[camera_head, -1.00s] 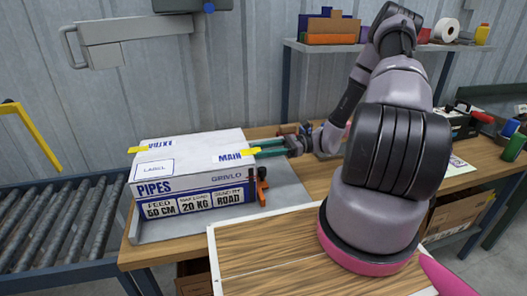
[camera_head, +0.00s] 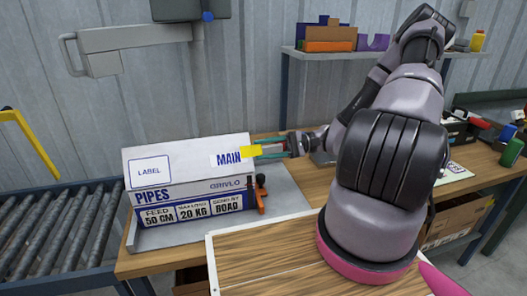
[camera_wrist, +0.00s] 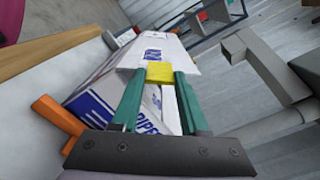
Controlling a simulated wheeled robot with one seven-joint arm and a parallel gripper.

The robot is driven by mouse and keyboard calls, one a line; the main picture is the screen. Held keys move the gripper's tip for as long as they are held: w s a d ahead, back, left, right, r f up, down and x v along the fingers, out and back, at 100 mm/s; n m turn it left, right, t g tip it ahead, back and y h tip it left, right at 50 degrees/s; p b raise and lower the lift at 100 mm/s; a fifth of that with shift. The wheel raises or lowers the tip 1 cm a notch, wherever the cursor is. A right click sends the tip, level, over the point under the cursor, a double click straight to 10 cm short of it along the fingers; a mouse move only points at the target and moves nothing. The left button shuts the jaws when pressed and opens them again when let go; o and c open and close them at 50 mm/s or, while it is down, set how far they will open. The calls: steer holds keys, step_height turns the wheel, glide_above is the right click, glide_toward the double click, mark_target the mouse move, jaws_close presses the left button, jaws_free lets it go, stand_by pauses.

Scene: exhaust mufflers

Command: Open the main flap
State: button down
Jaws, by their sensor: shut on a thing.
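The white carton marked "PIPES" (camera_head: 190,206) stands on a grey tray on the workbench. Its main flap (camera_head: 185,165), with the "LABEL" box and the word "MAIN", is tilted up, its face turned toward the head camera. A yellow tab (camera_head: 251,152) sticks out at the flap's right edge. My gripper (camera_head: 258,151) comes from the right, its green fingers shut on the yellow tab. In the wrist view the fingertips meet at the yellow tab (camera_wrist: 159,73) on the flap's edge. The carton's inside is hidden behind the raised flap.
An orange clamp (camera_head: 261,195) stands at the carton's right side. A roller conveyor (camera_head: 45,225) lies to the left, and a grey jointed arm with a handle (camera_head: 105,45) hangs above. A wood-topped panel (camera_head: 270,255) is in front.

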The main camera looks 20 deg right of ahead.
steer(key=shift+s+r+n, duration=0.25)
steer(key=shift+s+n, duration=0.4)
steer(key=shift+n, duration=0.7)
steer(key=shift+s+r+n, duration=0.25)
steer(key=shift+s+n, duration=0.4)
steer(key=shift+n, duration=0.7)
steer(key=shift+s, duration=0.1)
steer(key=shift+c, duration=2)
jaws_free()
steer(key=d, duration=1)
steer(key=shift+d, duration=0.4)
